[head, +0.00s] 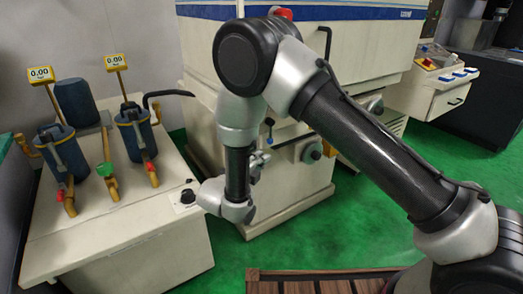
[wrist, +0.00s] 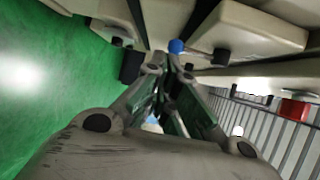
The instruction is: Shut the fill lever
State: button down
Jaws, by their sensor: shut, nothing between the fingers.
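A small lever with a blue knob (head: 269,122) sticks out from the front of the cream machine, just above my gripper (head: 262,162) in the head view. I cannot tell for certain that it is the fill lever. In the wrist view a blue knob (wrist: 176,46) shows just beyond the fingertips of my gripper (wrist: 172,64). The fingers are together and hold nothing. Whether they touch the knob cannot be told. The lever's base is partly hidden by my arm in the head view.
The cream machine (head: 205,48) stands ahead, with a round fitting (head: 311,152) low on its front. A filter unit (head: 128,236) with two blue canisters and gauges stands at left. A wooden slatted platform (head: 300,284) lies in front. Green floor (head: 222,245) is open between.

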jog(key=v, duration=0.8)
jog(key=shift+f, duration=0.8)
jog(key=shift+s, duration=0.1)
jog(key=s+d+f+m+g+h, duration=0.25)
jog(key=s+d+m+g, duration=0.2)
jog(key=d+m, duration=0.45)
jog(key=s+d+r+n+g+y, duration=0.3)
jog(key=s+d+r+n+y, duration=0.2)
jog(key=s+d+r+n, duration=0.4)
jog(key=s+d+r+n+g+y, duration=0.3)
jog(key=s+d+r+n+y, duration=0.3)
jog(key=d+r+n, duration=1.3)
jog(key=s+d+n, duration=0.3)
jog(key=d+n, duration=0.1)
jog(key=n, duration=0.1)
jog(key=shift+r, duration=0.35)
